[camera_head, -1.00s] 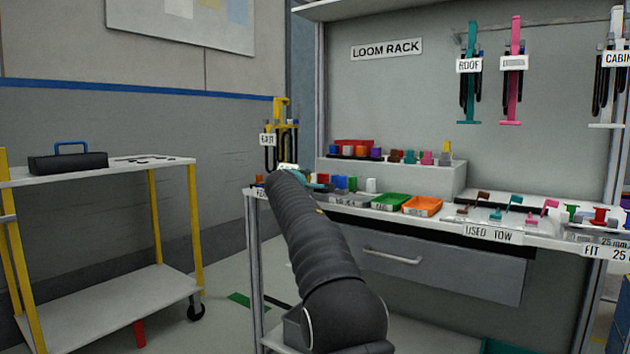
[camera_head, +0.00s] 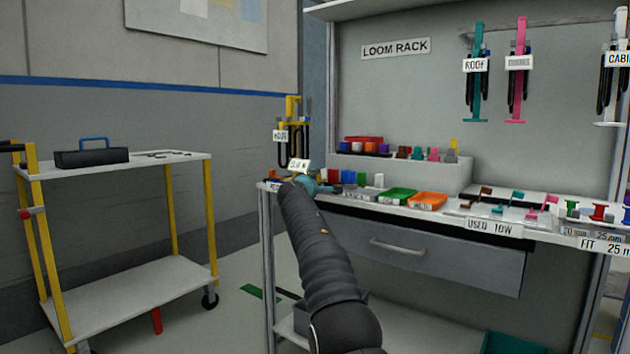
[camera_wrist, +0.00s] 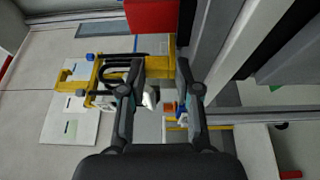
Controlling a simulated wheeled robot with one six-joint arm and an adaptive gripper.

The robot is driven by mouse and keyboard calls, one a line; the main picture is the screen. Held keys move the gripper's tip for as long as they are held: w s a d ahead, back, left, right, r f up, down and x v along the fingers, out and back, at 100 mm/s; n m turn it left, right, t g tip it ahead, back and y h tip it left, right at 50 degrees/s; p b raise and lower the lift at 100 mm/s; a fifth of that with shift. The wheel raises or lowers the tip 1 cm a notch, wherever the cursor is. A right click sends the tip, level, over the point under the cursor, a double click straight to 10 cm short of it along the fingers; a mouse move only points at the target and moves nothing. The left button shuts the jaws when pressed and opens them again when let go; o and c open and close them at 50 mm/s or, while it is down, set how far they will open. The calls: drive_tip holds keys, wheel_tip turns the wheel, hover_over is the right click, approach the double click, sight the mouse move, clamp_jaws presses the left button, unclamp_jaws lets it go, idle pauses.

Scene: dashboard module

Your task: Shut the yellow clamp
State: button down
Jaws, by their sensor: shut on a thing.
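A small yellow piece (camera_head: 453,146) stands upright at the right end of the grey raised block, taller than the coloured clamps beside it; it looks like the yellow clamp with its lever up, but is too small to be sure. My gripper (camera_wrist: 158,70) is far to its left. Its fingers are closed about a yellow frame (camera_wrist: 105,75) with black cables. In the head view this yellow frame (camera_head: 293,104) rises above the end of my arm at the bench's left corner. A white tag hangs by it. The fingertips are hidden in the head view.
The bench (camera_head: 345,198) holds a green tray (camera_head: 397,195), an orange tray (camera_head: 428,201) and several coloured parts. Teal (camera_head: 478,75) and pink (camera_head: 518,75) frames hang on the rack. A yellow-legged cart (camera_head: 130,165) with a toolbox (camera_head: 92,157) stands left, with open floor between.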

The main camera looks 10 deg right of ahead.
drive_tip(key=shift+d, duration=0.2)
drive_tip(key=c, duration=0.9)
unclamp_jaws()
drive_tip(key=shift+d, duration=0.1)
drive_tip(key=shift+c, duration=0.2)
drive_tip(key=shift+f, duration=0.1)
drive_tip(key=shift+a, duration=0.2)
drive_tip(key=v, duration=0.8)
drive_tip(key=shift+r, duration=0.2)
drive_tip(key=shift+d, duration=0.1)
